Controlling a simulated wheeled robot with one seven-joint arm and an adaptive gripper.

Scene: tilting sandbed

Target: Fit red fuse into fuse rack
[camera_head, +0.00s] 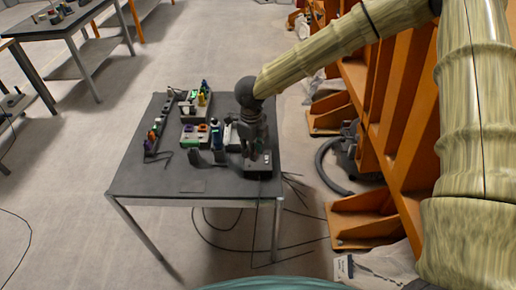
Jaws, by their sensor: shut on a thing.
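My gripper (255,153) points down at the right side of the dark table, just above or touching a small pale-topped block (259,166). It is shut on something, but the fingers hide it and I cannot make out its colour. No red fuse can be clearly told apart here. Small coloured pieces, green, purple and reddish, stand on a light block (190,141) in the middle of the table, left of my gripper. A long dark strip (165,122) with several coloured pieces lies along the left side. I cannot tell which of these is the fuse rack.
The grey table (185,186) has a clear front part. Another block (208,112) with yellow and green pieces stands farther back. Orange steel frames (372,215) and a dark hose (325,172) are to the right. Loose cables lie on the floor under the table.

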